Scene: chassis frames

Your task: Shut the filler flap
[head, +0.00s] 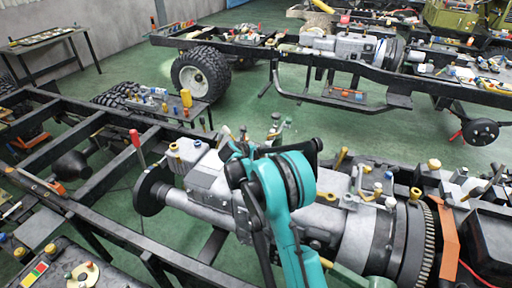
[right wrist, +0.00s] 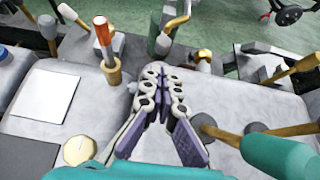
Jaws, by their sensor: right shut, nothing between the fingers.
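I cannot pick out the filler flap for certain in either view. In the right wrist view a flat pale square plate (right wrist: 46,95) lies on the grey casing at the left, and a round brass-coloured cap (right wrist: 78,150) is below it; I cannot tell if either belongs to the filler. My right gripper (right wrist: 157,72) has its fingers together and empty, over the grey casing and right of the plate. In the head view my teal right arm (head: 290,195) reaches over the grey gearbox casing (head: 205,180) and hides the fingertips. My left gripper is not in view.
Chassis rails (head: 100,225) lie left; green floor (head: 330,130) is open behind.

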